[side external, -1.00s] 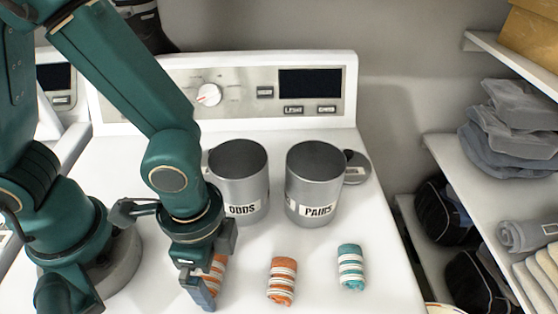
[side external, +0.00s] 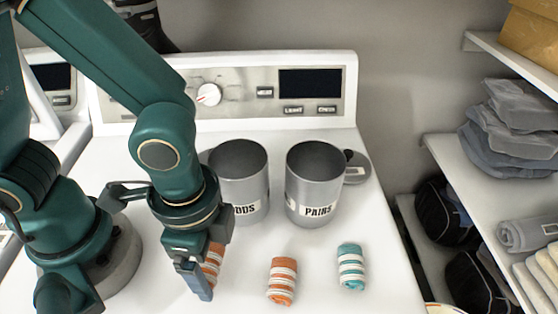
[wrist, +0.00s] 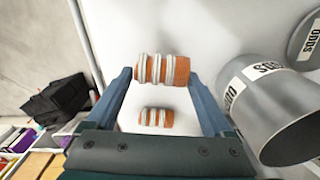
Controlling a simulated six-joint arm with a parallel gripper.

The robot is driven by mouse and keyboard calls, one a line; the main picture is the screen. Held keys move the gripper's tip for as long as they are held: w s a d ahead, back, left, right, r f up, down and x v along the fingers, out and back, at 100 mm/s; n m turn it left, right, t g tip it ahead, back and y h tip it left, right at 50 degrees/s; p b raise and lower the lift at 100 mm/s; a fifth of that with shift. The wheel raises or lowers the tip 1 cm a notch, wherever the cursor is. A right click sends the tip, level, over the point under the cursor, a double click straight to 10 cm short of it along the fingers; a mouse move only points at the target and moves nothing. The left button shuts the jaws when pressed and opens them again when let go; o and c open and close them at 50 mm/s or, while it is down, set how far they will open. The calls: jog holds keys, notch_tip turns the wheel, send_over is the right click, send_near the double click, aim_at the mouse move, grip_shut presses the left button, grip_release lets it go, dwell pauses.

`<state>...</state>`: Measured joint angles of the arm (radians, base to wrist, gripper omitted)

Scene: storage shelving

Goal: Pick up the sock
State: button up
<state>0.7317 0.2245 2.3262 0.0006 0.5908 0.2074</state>
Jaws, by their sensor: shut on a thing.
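An orange sock with white stripes, rolled up (side external: 214,262), is held between the fingers of my gripper (side external: 206,272), which is shut on it. The wrist view shows this sock (wrist: 163,70) spanning the gap between both fingertips (wrist: 163,78). In the side view a finger hides part of it. A second rolled orange-and-white sock (side external: 282,281) lies to the right on the white machine top, and shows smaller below the held one in the wrist view (wrist: 156,117). A teal-and-white rolled sock (side external: 351,266) lies further right.
My arm partly covers the ODDS label. A control panel (side external: 240,85) rises at the back. Shelves with folded cloth (side external: 510,125) stand at the right.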

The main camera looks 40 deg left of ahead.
jog(key=shift+w+r, duration=0.1)
jog(key=shift+r, duration=0.85)
jog(key=w+a+r+n, duration=1)
jog(key=w+a+r, duration=0.2)
jog(key=a, duration=0.4)
jog(key=shift+w+a+r+n, duration=0.2)
jog(key=shift+w+r+n, duration=0.05)
jog(key=shift+n, duration=0.15)
